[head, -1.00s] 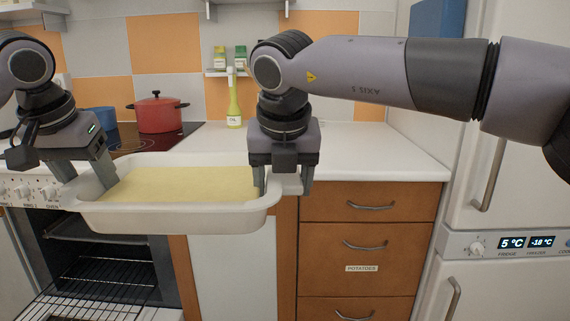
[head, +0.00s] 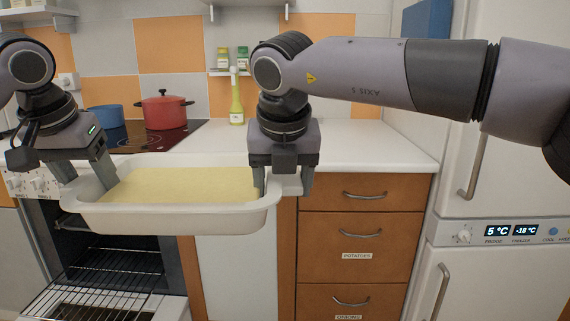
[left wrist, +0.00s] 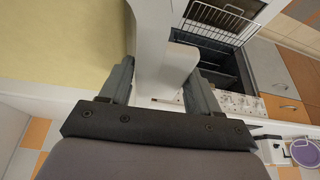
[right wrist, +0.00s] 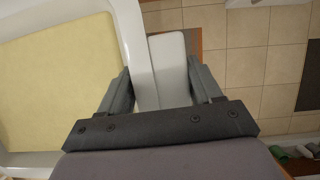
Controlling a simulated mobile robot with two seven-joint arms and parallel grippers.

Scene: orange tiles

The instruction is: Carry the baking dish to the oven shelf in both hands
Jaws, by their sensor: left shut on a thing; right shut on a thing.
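The white baking dish (head: 175,218) with a flat pale yellow filling hangs level in the air in front of the counter. My left gripper (head: 88,178) is shut on its left end, and the left wrist view shows the white handle (left wrist: 165,70) between the fingers. My right gripper (head: 282,182) is shut on its right end, with the white handle (right wrist: 170,70) between the fingers in the right wrist view. The oven (head: 110,245) stands open below and behind the dish at the left. Its wire shelf (head: 95,290) sticks out, lower than the dish. The dish hides part of the oven opening.
A red pot (head: 165,112) and a blue pot (head: 106,122) stand on the black hob. A bottle (head: 236,105) stands at the back of the white counter (head: 365,145). Drawers (head: 360,232) and a fridge (head: 500,180) are at the right.

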